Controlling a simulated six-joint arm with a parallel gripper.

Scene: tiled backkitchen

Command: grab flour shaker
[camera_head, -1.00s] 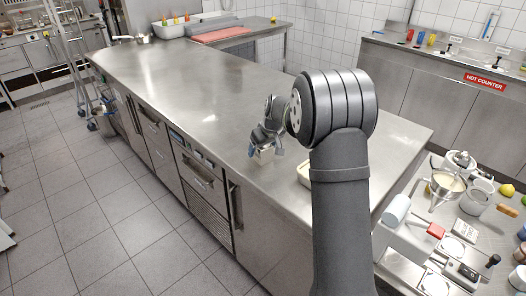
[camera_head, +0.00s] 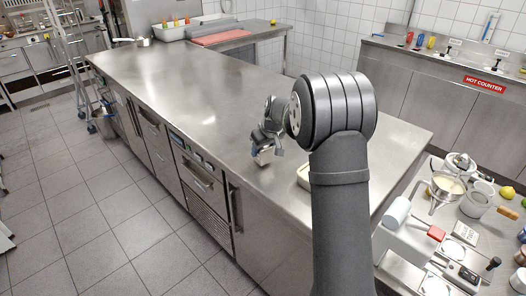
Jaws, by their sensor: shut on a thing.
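My gripper (camera_head: 266,148) is over the near front edge of the long steel counter (camera_head: 190,82). It is shut on a small pale metallic thing, the flour shaker as far as I can tell (camera_head: 264,157). The shaker shows just below the fingers and looks slightly tilted. Its upper part is hidden by the fingers. Whether its base still touches the counter is too small to tell. My arm covers part of the counter to the right.
A pale tray (camera_head: 303,176) lies on the counter right of the gripper, partly behind my arm. A crowded side table with a mixer bowl (camera_head: 447,186) stands at the right. A red cutting board (camera_head: 221,37) is at the back. The counter's middle is clear.

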